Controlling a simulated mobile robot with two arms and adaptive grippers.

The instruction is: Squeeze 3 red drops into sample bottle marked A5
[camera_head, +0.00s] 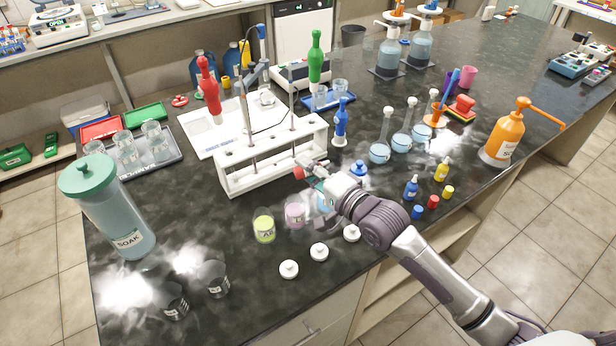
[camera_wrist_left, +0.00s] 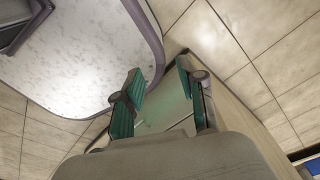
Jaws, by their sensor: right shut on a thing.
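My right gripper (camera_head: 312,176) is shut on a small red dropper bottle (camera_head: 298,173), mostly hidden by the fingers, in front of the white rack's right end. It is above and behind the sample bottles. Three sample bottles stand in a row: yellow-green (camera_head: 264,229), pink (camera_head: 295,214) and blue (camera_head: 323,204). The blue one is partly hidden by my right gripper. Their marks are too small to read surely, so I cannot tell which is A5. My left gripper (camera_wrist_left: 163,92) is open and empty in the left wrist view, away from the bench top.
Three white lids (camera_head: 319,252) lie in front of the bottles. Blue (camera_head: 411,189) and yellow (camera_head: 441,171) dropper bottles stand right, near loose blue, red (camera_head: 433,201) and yellow caps. A white burette rack (camera_head: 270,160) stands behind. Dark bench top (camera_head: 240,312) is clear at the front.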

